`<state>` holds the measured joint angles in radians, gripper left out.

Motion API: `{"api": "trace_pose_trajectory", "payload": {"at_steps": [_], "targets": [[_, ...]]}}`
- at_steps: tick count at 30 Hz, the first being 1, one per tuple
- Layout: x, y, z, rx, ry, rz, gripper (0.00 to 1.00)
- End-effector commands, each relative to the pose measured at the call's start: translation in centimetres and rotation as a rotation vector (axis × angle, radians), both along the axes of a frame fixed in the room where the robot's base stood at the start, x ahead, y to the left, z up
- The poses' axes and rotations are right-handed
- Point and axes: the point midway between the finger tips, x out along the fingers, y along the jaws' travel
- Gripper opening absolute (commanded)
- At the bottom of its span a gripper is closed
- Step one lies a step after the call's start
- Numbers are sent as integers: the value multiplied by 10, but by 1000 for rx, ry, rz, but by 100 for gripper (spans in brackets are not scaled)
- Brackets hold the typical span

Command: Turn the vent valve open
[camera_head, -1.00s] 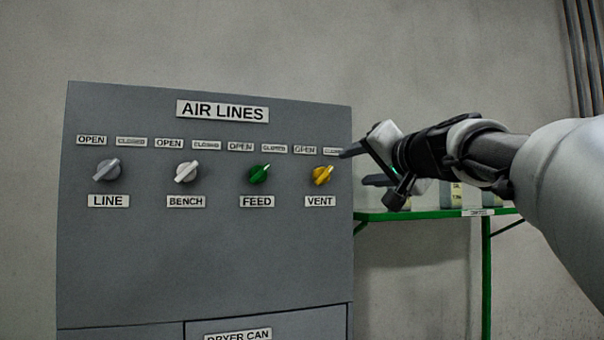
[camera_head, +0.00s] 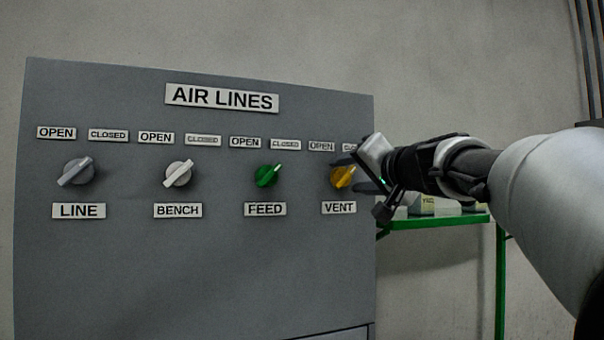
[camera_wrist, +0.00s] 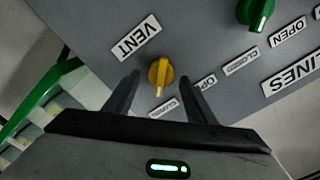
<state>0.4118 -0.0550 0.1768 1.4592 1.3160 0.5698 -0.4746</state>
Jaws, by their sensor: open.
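The yellow vent valve (camera_head: 342,177) is a knob at the right end of the grey panel, above the VENT label (camera_head: 339,208). Its raised bar tilts up and right in the head view. In the wrist view the knob (camera_wrist: 160,72) shows a pale mark pointing down toward the small CLOSED label (camera_wrist: 163,107). My gripper (camera_head: 357,174) is open at the panel's right edge and partly covers the valve and its CLOSED label. In the wrist view its fingers (camera_wrist: 159,82) lie either side of the knob, with gaps; contact is not visible.
The green feed valve (camera_head: 268,176), white bench valve (camera_head: 178,174) and grey line valve (camera_head: 75,172) sit in a row to the left. A green shelf (camera_head: 440,221) with items stands behind, right of the panel. The panel below the labels is clear.

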Motion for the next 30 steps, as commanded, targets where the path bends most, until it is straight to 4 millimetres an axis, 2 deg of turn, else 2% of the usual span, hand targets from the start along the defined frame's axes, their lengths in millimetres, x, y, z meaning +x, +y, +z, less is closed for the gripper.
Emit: {"api": "trace_pose_trajectory", "payload": {"at_steps": [12, 19, 30], "targets": [[1, 0, 0, 0, 0, 0, 51], [1, 0, 0, 0, 0, 0, 12], [1, 0, -3, -52, -18, 1, 10]]}}
